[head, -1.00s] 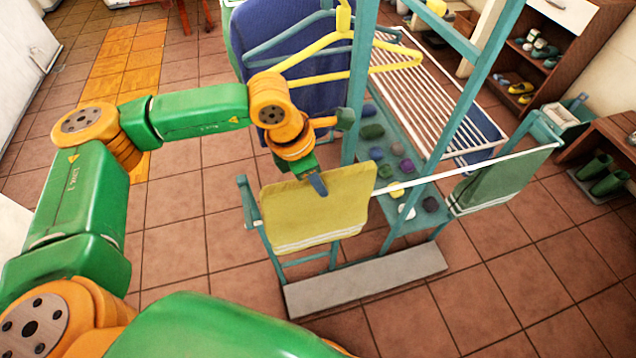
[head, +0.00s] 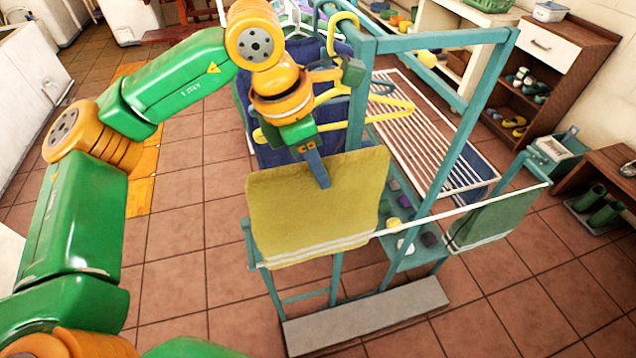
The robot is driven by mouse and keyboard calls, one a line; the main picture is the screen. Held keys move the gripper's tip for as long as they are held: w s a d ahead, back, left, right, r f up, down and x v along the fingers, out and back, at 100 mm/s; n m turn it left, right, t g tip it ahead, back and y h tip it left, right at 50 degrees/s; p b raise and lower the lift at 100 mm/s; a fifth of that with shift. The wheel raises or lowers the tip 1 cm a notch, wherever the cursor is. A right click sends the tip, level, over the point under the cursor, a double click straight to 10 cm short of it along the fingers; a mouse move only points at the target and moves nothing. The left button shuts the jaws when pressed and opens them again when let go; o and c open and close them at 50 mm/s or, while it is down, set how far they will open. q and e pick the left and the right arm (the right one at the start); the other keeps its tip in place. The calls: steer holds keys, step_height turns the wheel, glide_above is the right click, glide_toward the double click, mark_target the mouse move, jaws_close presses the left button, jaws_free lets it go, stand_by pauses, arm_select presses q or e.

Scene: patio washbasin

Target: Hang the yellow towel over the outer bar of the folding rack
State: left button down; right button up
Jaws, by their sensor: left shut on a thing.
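The yellow towel (head: 300,205) hangs flat from my left gripper (head: 318,170), with its white-striped edge at the bottom. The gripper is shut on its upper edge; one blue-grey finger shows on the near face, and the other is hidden. The outer bar (head: 460,210) is a thin white rod at the front of the teal folding rack (head: 362,100). The towel covers the bar's left part, and its striped edge is at about bar height in the picture. I cannot tell whether the towel touches the bar. My right gripper is not in view.
A green towel (head: 495,220) hangs at the bar's right end. Yellow hangers (head: 385,112) and a dark blue cloth (head: 270,150) are close behind my gripper. A white wire shelf (head: 425,135) is inside the rack. A grey plank (head: 365,315) lies at its foot. The front floor is clear.

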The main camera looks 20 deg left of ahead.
arm_select(q)
steer(key=shift+r, duration=0.6)
steer(key=shift+s+d+f, duration=0.1)
steer(key=shift+s+d, duration=0.05)
steer(key=s+d+b, duration=0.2)
steer(key=s+d, duration=0.2)
steer(key=s, duration=0.3)
steer(key=s+d+r+b, duration=0.1)
steer(key=s+d+b, duration=0.2)
steer(key=s+d, duration=0.2)
steer(key=shift+s+d, duration=0.2)
steer(key=shift+s, duration=0.8)
steer(key=shift+w, duration=0.1)
